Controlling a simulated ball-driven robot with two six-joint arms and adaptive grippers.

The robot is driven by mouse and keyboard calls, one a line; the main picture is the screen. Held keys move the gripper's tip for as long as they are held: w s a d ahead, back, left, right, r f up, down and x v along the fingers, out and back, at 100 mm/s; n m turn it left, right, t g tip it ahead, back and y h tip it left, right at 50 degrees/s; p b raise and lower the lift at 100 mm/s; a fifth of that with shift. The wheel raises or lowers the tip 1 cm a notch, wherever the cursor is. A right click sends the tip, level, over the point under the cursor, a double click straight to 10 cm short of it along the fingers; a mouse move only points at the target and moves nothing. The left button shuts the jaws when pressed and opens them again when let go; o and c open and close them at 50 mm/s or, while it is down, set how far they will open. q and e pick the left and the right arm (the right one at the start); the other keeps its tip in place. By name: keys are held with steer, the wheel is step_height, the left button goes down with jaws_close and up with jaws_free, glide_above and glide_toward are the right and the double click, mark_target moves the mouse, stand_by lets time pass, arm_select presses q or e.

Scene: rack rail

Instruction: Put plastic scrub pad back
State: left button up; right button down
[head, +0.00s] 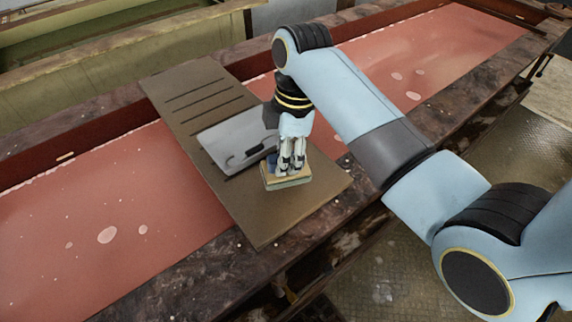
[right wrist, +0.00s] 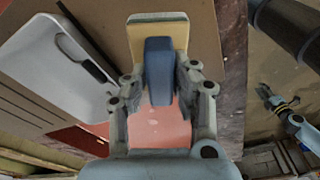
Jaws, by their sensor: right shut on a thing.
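The scrub pad has a tan block (head: 287,182) and a blue handle; in the right wrist view the block (right wrist: 158,38) and handle (right wrist: 159,72) show from above. My right gripper (head: 290,168) is shut on the blue handle, one finger on each side. The pad is over the front right part of a brown slotted board (head: 262,227); I cannot tell whether it touches the board. My left gripper (right wrist: 267,94) shows small at the right of the right wrist view, its opening unclear. It is not in the head view.
A white cutting board (head: 228,139) with a dark handle slot lies on the brown board, just left of my right gripper. Several slots (head: 195,92) cross the brown board's far part. The board spans a trough of red liquid (head: 110,215) with stained dark edges.

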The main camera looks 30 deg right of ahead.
step_height(320, 180, down, 3)
steer(key=shift+s+r, duration=0.1)
steer(key=shift+r, duration=0.1)
steer(key=shift+f, duration=0.35)
arm_select(q)
steer(key=shift+s+d+r, duration=0.1)
steer(key=shift+d+r, duration=0.2)
steer(key=shift+d, duration=0.2)
arm_select(e)
steer(key=shift+f, duration=0.15)
steer(key=c, duration=1.1)
jaws_free()
arm_select(q)
steer(key=shift+a, duration=0.2)
steer(key=shift+s, duration=0.1)
